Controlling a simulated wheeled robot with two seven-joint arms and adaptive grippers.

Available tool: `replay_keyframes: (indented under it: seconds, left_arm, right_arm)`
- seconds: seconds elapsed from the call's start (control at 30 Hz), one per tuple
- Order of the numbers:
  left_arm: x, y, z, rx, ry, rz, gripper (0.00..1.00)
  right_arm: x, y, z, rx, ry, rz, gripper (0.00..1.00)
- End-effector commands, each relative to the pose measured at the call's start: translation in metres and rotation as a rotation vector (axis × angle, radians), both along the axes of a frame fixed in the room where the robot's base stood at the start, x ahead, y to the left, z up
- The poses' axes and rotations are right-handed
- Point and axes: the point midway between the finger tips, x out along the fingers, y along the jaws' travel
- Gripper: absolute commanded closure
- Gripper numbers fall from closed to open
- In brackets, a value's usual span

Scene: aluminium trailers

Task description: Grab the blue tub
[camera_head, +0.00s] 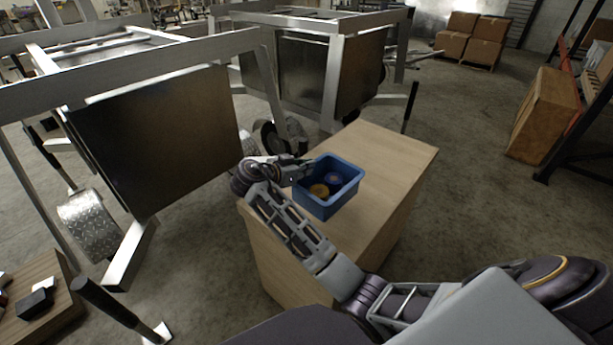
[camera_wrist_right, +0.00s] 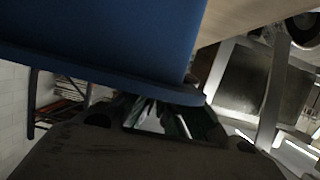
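The blue tub (camera_head: 326,204) stands upright on the wooden table, left of the table's middle. A yellow-orange round thing (camera_head: 319,190) and a purple-blue round thing (camera_head: 334,179) lie in it. My right gripper (camera_head: 308,164) is at the tub's far left rim, with the wrist just left of the tub. In the right wrist view the tub's blue wall (camera_wrist_right: 110,35) and rim fill the top left, close in front of the fingers (camera_wrist_right: 168,118). The rim partly hides the fingertips, so I cannot tell whether they grip it. My left gripper is not in view.
The wooden table (camera_head: 385,165) is bare behind and right of the tub. Aluminium trailers (camera_head: 150,130) stand close on its left and behind it. Cardboard boxes (camera_head: 543,115) and a rack are at the right. A smaller wooden surface (camera_head: 50,315) holds small items at bottom left.

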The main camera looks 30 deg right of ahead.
Motion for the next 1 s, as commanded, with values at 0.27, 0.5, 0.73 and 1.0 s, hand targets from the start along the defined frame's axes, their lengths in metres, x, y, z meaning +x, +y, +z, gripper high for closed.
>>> replay_keyframes:
  seconds: [0.27, 0.5, 0.73, 1.0]
  left_arm:
    - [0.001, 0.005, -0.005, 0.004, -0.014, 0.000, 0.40]
    - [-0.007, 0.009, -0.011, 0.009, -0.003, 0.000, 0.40]
    - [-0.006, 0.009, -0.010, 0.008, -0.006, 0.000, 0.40]
    - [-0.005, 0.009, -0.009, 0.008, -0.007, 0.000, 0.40]
  right_arm:
    - [0.000, 0.000, 0.032, -0.001, -0.001, 0.000, 1.00]
    - [0.000, 0.000, 0.038, -0.001, 0.000, 0.000, 1.00]
    - [0.000, 0.000, 0.038, -0.001, 0.000, 0.000, 1.00]
    - [0.000, 0.000, 0.038, -0.002, -0.001, 0.000, 1.00]
